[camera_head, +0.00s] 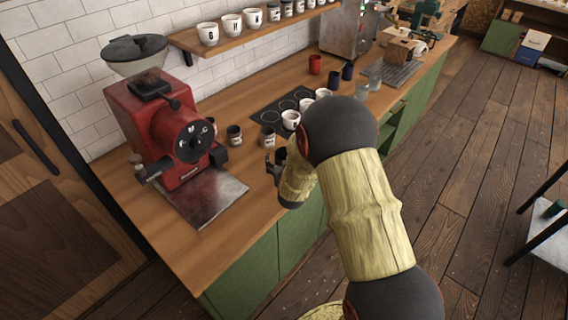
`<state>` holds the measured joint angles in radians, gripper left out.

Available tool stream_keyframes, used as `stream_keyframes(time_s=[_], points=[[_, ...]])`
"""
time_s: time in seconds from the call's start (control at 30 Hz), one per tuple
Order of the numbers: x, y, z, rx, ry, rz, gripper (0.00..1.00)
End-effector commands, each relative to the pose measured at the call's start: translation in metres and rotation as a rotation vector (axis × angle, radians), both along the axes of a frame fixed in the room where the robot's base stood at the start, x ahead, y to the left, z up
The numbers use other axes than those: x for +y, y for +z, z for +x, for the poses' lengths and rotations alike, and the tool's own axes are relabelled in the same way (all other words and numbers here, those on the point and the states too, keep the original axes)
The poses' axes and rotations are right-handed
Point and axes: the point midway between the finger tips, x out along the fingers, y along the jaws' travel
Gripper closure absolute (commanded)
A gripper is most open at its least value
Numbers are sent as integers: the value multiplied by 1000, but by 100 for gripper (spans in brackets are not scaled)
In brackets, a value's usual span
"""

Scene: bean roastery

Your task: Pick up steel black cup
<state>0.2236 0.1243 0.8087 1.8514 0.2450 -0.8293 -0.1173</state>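Two plain dark cups, one (332,79) and another (347,71), stand farther back near a red cup (315,64). I cannot tell which one is the steel black cup. My gripper (274,165) is over the front part of the counter, just in front of the labelled cups and apart from them. Its fingers look spread and empty, though they are small here.
The red grinder (168,130) with its metal tray fills the counter's left. White cups, one lettered (291,120), stand by a black mat (272,109) behind my arm. A wall shelf (240,42) holds several cups above. My arm hides some of the counter's front edge.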

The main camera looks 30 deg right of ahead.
Motion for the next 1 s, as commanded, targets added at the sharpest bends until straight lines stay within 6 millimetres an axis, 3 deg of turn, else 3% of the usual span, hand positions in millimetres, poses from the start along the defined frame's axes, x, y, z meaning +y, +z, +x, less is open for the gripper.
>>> stream_keyframes(time_s=[0.87,1.0], points=[[0,0,0,0,0,0,76],[0,1,0,-1,0,0,77]])
